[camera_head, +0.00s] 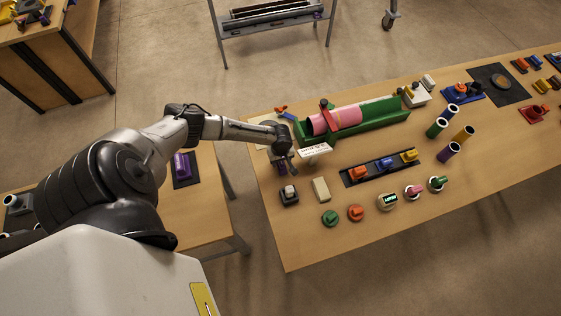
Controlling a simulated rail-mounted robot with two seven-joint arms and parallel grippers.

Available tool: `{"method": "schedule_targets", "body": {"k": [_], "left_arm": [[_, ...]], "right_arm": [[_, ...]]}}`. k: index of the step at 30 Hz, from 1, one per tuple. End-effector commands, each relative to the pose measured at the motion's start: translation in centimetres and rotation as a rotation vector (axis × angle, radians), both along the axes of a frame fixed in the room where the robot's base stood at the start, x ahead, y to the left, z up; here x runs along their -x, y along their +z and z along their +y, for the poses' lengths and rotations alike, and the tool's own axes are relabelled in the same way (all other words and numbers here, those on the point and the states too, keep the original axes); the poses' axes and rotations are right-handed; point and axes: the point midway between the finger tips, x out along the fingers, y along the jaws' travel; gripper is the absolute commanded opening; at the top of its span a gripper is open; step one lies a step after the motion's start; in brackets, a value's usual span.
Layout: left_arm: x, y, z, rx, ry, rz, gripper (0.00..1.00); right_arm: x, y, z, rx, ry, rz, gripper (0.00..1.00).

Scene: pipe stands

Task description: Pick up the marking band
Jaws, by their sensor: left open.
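My left arm reaches in from the left, and its gripper (283,165) points down over the near left part of the long wooden table (285,230). The gripper is open. A small purple thing (282,170) shows at its fingers, partly hidden; I cannot tell whether it is the marking band or whether the fingers touch it. A pink pipe (345,117) lies in a green stand (378,123) just right of the gripper, with a red strap (328,117) across it. My right gripper is not in view.
A white sign (315,151) stands right beside the gripper. A dark block (289,195) and a beige block (321,189) lie in front. A black tray (383,167) holds coloured pieces. Several coloured tubes (437,127) stand farther right. The table's front left corner is clear.

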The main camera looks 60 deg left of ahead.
Motion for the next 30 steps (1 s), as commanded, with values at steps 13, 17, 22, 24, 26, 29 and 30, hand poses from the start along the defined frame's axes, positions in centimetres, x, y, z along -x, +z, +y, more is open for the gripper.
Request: {"method": "schedule_targets", "body": {"k": [13, 17, 22, 24, 26, 29, 30], "left_arm": [[0.02, -0.77, 0.02, -0.001, -0.001, 0.0, 0.44], [0.02, -0.77, 0.02, -0.001, -0.001, 0.0, 0.32], [0.02, -0.76, 0.03, -0.001, -0.001, 0.0, 0.16], [0.02, -0.76, 0.03, -0.001, -0.001, 0.0, 0.09], [0.01, -0.76, 0.03, -0.001, -0.001, 0.0, 0.03], [0.01, -0.75, 0.04, -0.001, -0.001, 0.0, 0.0], [0.01, -0.74, 0.04, -0.001, -0.001, 0.0, 0.0]], "right_arm": [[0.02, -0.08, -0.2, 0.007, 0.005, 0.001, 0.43], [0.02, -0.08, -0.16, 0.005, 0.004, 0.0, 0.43], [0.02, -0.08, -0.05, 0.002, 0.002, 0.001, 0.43], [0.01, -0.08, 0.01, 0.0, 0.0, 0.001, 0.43], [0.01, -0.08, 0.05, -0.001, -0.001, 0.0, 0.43], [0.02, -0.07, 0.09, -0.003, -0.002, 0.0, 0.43], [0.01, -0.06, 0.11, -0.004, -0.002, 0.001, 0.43]]}}
